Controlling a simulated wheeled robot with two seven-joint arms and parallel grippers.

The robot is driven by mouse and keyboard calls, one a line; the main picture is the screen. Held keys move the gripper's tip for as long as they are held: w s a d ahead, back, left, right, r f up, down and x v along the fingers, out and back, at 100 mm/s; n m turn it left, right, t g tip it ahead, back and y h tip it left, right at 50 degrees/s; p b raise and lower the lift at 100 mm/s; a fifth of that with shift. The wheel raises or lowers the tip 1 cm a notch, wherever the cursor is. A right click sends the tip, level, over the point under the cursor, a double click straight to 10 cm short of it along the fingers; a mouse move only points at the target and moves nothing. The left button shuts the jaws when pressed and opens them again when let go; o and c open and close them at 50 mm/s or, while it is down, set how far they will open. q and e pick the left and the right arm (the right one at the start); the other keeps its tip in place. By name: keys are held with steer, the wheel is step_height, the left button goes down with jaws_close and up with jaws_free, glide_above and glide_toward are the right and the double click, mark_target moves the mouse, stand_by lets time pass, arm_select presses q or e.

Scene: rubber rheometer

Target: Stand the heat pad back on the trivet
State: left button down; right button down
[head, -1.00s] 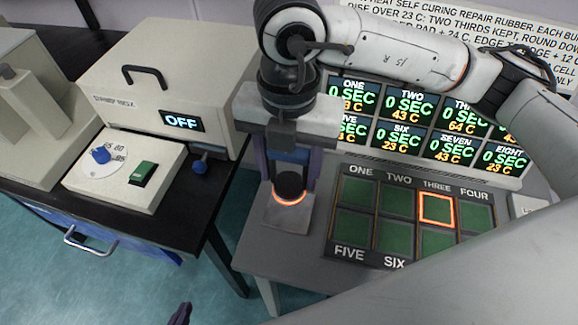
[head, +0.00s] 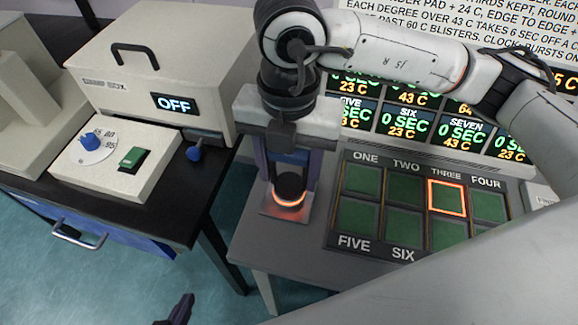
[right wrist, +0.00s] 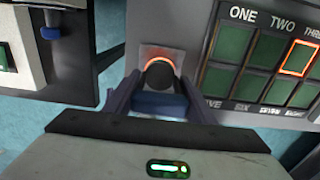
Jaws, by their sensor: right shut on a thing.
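The heat pad (head: 290,185) is a short black cylinder with a glowing orange ring around its lower end. It is upright over the trivet (head: 270,209), a small square grey plate on the grey table; orange glow falls on the plate. I cannot tell whether the pad touches the plate or hangs just above it. My right gripper (head: 289,178) points down, shut on the pad. In the right wrist view the pad (right wrist: 159,75) sits between the two fingers. One dark fingertip of my left gripper (head: 180,310) shows at the bottom edge; the rest is out of view.
A panel of green cells (head: 404,187) lies right of the trivet, cell THREE outlined orange. A timer display (head: 398,118) stands behind. A beige box reading OFF (head: 160,80) is on the black bench at left. A gap separates bench and table.

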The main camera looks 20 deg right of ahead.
steer(key=shift+f, duration=0.15)
stand_by(0.3)
steer(key=shift+f+b, duration=0.5)
steer(key=shift+b, duration=0.2)
steer(key=c, duration=0.7)
jaws_free()
step_height(320, 180, up, 10)
steer(key=shift+f+p, duration=0.15)
steer(key=shift+p, duration=0.15)
steer(key=shift+r, duration=0.35)
